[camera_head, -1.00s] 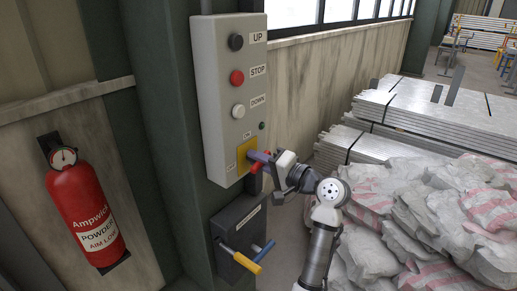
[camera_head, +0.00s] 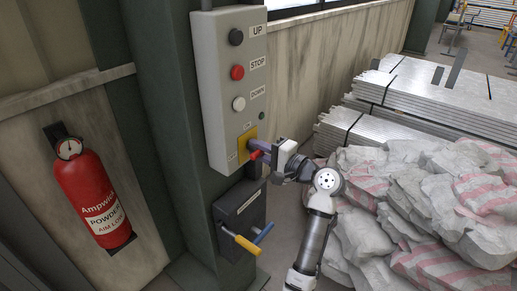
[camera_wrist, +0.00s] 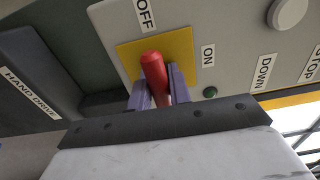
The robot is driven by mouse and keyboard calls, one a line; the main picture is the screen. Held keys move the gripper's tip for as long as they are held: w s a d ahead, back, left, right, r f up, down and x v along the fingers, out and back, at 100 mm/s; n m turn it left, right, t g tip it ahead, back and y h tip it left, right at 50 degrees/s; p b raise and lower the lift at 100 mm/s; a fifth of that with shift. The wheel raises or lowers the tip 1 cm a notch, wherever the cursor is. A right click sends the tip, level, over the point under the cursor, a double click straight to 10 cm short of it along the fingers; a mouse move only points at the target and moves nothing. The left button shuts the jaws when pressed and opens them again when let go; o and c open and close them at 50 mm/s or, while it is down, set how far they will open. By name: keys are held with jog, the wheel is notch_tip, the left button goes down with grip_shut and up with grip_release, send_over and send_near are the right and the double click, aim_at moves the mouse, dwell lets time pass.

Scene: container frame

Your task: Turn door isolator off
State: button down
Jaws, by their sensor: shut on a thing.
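The door isolator is a red handle (camera_head: 256,155) on a yellow plate (camera_head: 241,150) at the bottom of the grey control box (camera_head: 213,92). My gripper (camera_head: 260,147) is at the plate from the right, its purple fingers around the handle. In the wrist view my gripper (camera_wrist: 157,82) has one finger on each side of the red handle (camera_wrist: 154,70) and is shut on it. There the handle points roughly toward the OFF label (camera_wrist: 145,15), with the ON label (camera_wrist: 208,56) to the right. A small lamp (camera_head: 262,116) above the plate looks dark.
UP (camera_head: 236,37), STOP (camera_head: 237,72) and DOWN (camera_head: 239,104) buttons sit above the isolator. A dark hand-drive box (camera_head: 240,215) with yellow and blue levers is below. A fire extinguisher (camera_head: 93,195) hangs left. Sacks (camera_head: 420,205) and stacked metal planks (camera_head: 430,100) fill the right.

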jog(key=c, duration=1.3)
grip_release()
jog(key=b+v, duration=0.4)
jog(key=v, duration=1)
